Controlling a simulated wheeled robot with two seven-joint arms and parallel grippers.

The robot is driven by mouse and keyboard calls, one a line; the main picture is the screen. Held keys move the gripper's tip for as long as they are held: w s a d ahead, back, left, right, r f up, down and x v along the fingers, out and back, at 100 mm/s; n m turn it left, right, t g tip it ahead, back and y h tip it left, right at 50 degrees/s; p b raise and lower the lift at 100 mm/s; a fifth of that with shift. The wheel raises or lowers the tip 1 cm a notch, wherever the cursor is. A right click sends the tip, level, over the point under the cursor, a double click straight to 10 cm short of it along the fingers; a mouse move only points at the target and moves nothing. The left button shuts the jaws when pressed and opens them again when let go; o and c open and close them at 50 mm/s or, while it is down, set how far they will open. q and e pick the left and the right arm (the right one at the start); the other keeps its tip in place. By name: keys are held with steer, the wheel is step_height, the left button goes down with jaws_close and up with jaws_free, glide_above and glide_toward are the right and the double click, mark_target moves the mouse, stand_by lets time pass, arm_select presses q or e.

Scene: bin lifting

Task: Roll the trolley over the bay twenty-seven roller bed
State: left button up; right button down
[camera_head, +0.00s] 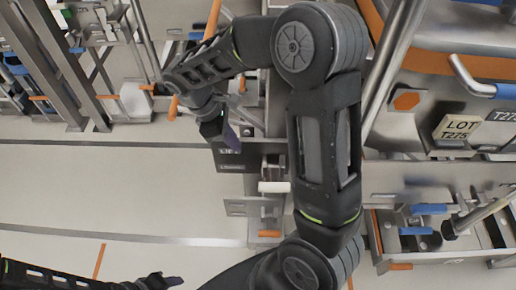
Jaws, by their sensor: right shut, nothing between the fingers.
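My right arm reaches up the middle of the view and bends back left. Its gripper (230,136) is shut and empty, in front of a dark plate marked with partly hidden letters (236,158). Whether it touches the plate I cannot tell. My left gripper (176,281) is low at the bottom left over the floor; its fingers are too small to judge. A steel unit with an orange band and a "LOT T275" label (461,129) stands at the right; whether it is the trolley is unclear. A pale roller (273,187) shows below the plate. No bay twenty-seven sign is readable.
Steel frames with orange and blue parts (100,75) fill the upper left. A blue-ended handle (478,83) sticks out at the right. A low steel rack with blue parts (425,220) is at the lower right. The pale floor (100,195) at the left is clear.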

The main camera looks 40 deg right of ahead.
arm_select(q)
steer(key=shift+f, duration=0.1)
arm_select(e)
steer(key=shift+f, duration=0.15)
arm_select(q)
steer(key=shift+r+p, duration=0.4)
steer(key=shift+r, duration=0.05)
arm_select(e)
glide_above(263, 163)
steer(key=s+a, duration=0.2)
steer(key=s, duration=0.1)
steer(key=shift+w+a+f, duration=0.1)
steer(key=shift+w+f, duration=0.05)
steer(key=shift+f, duration=2.2)
steer(key=shift+w+a+f, duration=0.1)
steer(key=shift+f, duration=2.2)
arm_select(q)
steer(key=shift+s, duration=0.1)
arm_select(e)
steer(key=shift+d, duration=0.1)
